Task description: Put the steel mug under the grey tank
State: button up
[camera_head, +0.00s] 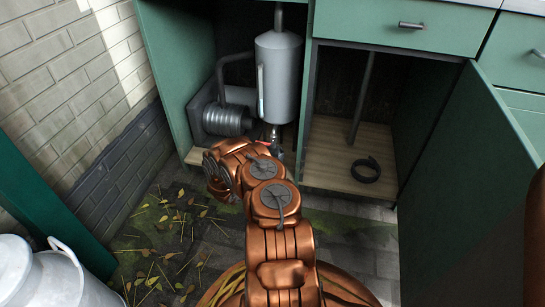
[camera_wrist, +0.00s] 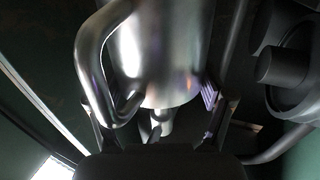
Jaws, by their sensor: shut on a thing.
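The grey tank (camera_head: 278,75) hangs upright in the left cabinet bay in the head view, with a pipe on top and a pale tube on its front. My gripper (camera_head: 272,142) is just below the tank's lower end, mostly hidden by my arm. In the wrist view the steel mug (camera_wrist: 160,45) is shiny, with a thick loop handle on its left. My gripper (camera_wrist: 155,112) is shut on it, a finger at each side. In the head view the mug is too small and covered to make out clearly. I cannot tell whether it touches anything below.
A ribbed grey cylinder (camera_head: 227,121) sits left of the tank, with a bent pipe. The right bay holds a black hose coil (camera_head: 366,170) and an upright post. An open green door (camera_head: 465,190) stands at the right. A milk churn (camera_head: 50,275) is at the lower left.

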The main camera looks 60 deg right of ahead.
dwell(0.3)
jog(key=o, duration=0.8)
jog(key=shift+f, duration=0.15)
jog(key=o, duration=0.4)
jog(key=shift+c, duration=0.2)
